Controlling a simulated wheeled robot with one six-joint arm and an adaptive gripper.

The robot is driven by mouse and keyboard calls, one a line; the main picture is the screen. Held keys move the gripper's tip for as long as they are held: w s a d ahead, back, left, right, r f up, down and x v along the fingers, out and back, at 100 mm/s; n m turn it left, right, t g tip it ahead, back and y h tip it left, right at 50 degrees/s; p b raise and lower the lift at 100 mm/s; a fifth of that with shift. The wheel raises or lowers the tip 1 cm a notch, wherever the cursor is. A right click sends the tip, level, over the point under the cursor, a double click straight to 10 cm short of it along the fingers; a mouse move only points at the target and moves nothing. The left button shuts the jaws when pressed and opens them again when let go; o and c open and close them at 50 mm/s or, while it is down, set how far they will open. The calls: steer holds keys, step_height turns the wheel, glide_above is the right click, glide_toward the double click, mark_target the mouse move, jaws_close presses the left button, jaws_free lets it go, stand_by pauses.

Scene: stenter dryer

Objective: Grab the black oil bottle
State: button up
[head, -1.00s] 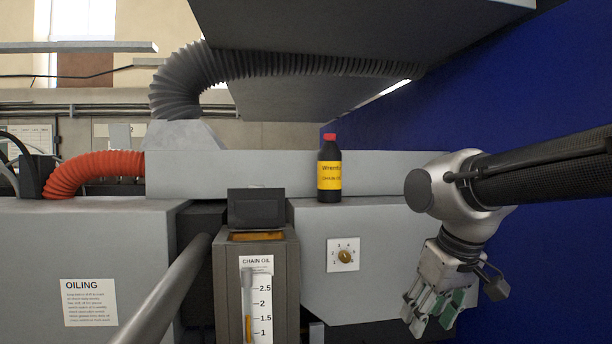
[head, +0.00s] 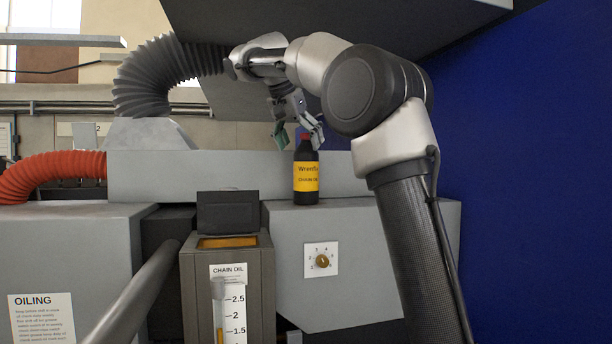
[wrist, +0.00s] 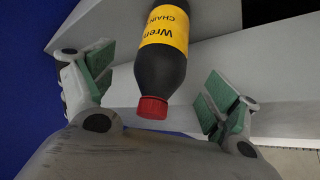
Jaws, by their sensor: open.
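The black oil bottle (head: 305,174) has a red cap and a yellow label. It stands upright on the grey machine ledge in the head view. My gripper (head: 298,136) is above it, pointing down, with its fingers at about the height of the cap. In the wrist view the bottle (wrist: 161,68) lies between the two spread fingers of my gripper (wrist: 155,92), with its red cap towards the palm. The gripper is open, and gaps show between the green pads and the bottle on both sides.
The chain oil tank (head: 228,285) with its open lid and level gauge stands in front, left of the bottle. A grey ribbed duct (head: 150,75) and an overhead hood (head: 330,22) are above. A dial (head: 321,260) is on the machine front below the bottle.

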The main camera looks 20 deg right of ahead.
mark_target(306, 161)
steer(key=x, duration=0.6)
steer(key=shift+w+d+f, duration=0.1)
steer(key=shift+w+f, duration=0.2)
steer(key=shift+c, duration=0.5)
steer(key=shift+r, duration=0.1)
steer(key=c, duration=1.5)
